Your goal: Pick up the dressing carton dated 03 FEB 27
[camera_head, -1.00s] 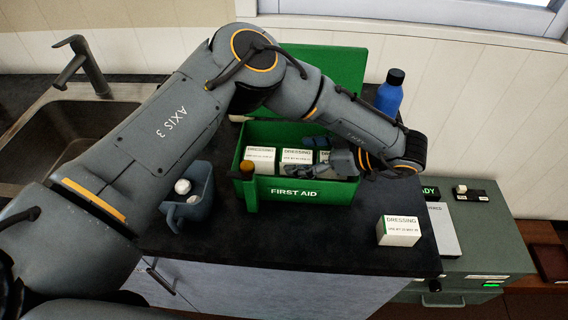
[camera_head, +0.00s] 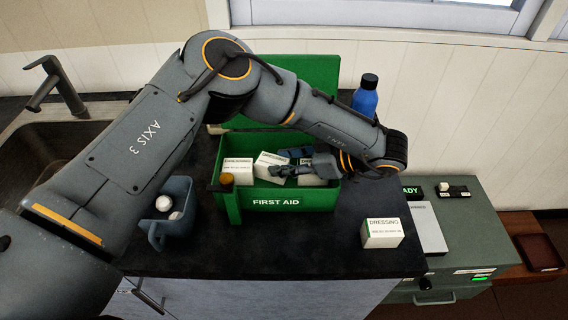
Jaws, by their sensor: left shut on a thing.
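A green first aid box (camera_head: 300,201) stands open on the dark counter with several white dressing cartons in it. The left carton (camera_head: 238,172) sits upright. The carton beside it (camera_head: 268,163) is tilted and a little higher than its neighbour. My left gripper (camera_head: 281,171) reaches into the box from the right and is shut on this tilted carton; its fingers cover part of it. Other cartons behind the fingers are partly hidden. Another dressing carton (camera_head: 382,234) stands on the counter right of the box. The printed dates are too small to read. My right gripper is out of view.
A blue-grey mug (camera_head: 172,212) with white items inside stands left of the box. A blue bottle (camera_head: 366,98) stands behind on the right. A sink and tap (camera_head: 57,88) are at left. The front counter is clear.

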